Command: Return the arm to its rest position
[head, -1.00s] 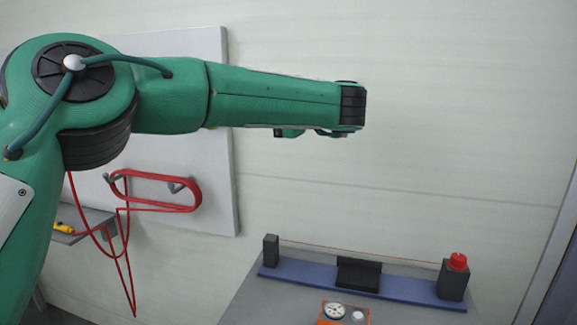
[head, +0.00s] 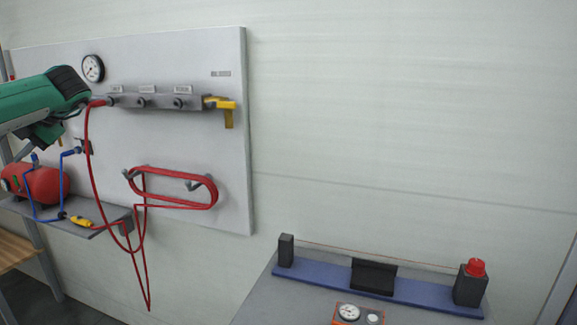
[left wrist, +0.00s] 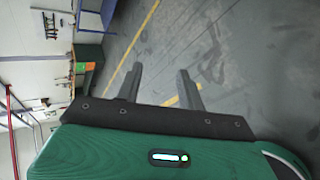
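My green left arm (head: 45,98) comes in from the left edge of the head view, in front of the wall panel's left side. Its dark end is close to the red hose's connector in the picture; I cannot tell whether they touch. In the left wrist view my left gripper (left wrist: 160,82) has its two grey fingers apart, with only floor visible between them, so it is open and empty. My right arm and gripper are not in view.
The wall panel (head: 235,150) carries a gauge (head: 93,68), a manifold (head: 150,102) with a yellow valve (head: 225,104), and a coiled red hose (head: 170,170). A red tank (head: 40,184) is at the left. A bench (head: 262,308) stands at lower right.

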